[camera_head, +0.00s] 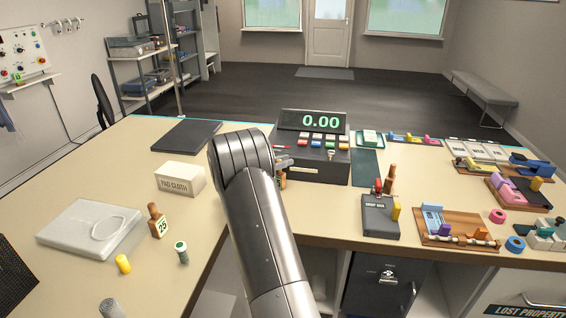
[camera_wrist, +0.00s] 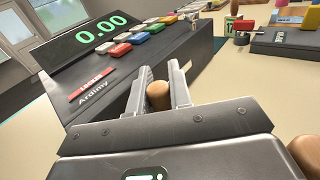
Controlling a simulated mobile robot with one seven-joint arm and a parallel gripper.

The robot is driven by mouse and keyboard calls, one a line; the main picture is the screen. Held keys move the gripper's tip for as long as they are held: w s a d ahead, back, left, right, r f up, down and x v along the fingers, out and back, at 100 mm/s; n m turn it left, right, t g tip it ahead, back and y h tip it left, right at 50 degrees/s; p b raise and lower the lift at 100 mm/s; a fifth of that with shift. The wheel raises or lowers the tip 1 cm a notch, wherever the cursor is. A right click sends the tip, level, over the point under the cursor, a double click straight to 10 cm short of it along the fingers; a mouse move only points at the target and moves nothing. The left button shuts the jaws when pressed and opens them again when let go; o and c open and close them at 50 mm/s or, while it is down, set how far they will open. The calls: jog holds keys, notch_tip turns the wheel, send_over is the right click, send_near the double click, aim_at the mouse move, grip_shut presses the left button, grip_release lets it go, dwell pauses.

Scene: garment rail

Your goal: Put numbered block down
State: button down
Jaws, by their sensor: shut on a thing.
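My gripper (camera_wrist: 162,85) is shut on a rounded wooden handle (camera_wrist: 158,96), which shows between its two fingers in the wrist view. The handle resembles the one on the numbered block marked 25 (camera_head: 157,222), which stands upright on the left counter in the head view. The lower part of the held piece and any number on it are hidden. My gripper is beside the cash register (camera_head: 310,146), which also fills the left of the wrist view (camera_wrist: 120,60). In the head view my arm hides most of the gripper.
The "PAD CLOTH" box (camera_head: 180,179), a clear plastic case (camera_head: 90,229) and small yellow (camera_head: 123,264) and green-topped (camera_head: 181,252) pieces sit on the left. The grey box (camera_head: 380,217) and several trays crowd the right. Bare counter lies between the box and the dark mat (camera_head: 187,136).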

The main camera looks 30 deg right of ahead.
jog(key=shift+f, duration=0.15)
jog(key=c, duration=1.6)
grip_release()
jog(key=a, duration=1.2)
jog(key=s+a+r+m+y, duration=0.3)
jog(key=s+r+m+y, duration=0.15)
jog(key=s, duration=0.45)
jog(key=s+a+r+m+y, duration=0.4)
jog(key=s+r+y, duration=0.1)
jog(key=s, duration=0.4)
jog(key=s+a+m+t+y, duration=0.2)
jog(key=s+a, duration=0.3)
jog(key=s, duration=0.1)
jog(key=s+a+m+t+y, duration=0.2)
jog(key=s+a+m+y, duration=0.1)
jog(key=s+a, duration=0.2)
jog(key=s+a+m+t+y, duration=0.3)
jog(key=s+a, duration=0.2)
jog(key=s, duration=0.2)
jog(key=shift+s+a+r+m+y, duration=0.15)
jog(key=shift+a+r+m+y, duration=0.1)
jog(key=shift+a, duration=0.1)
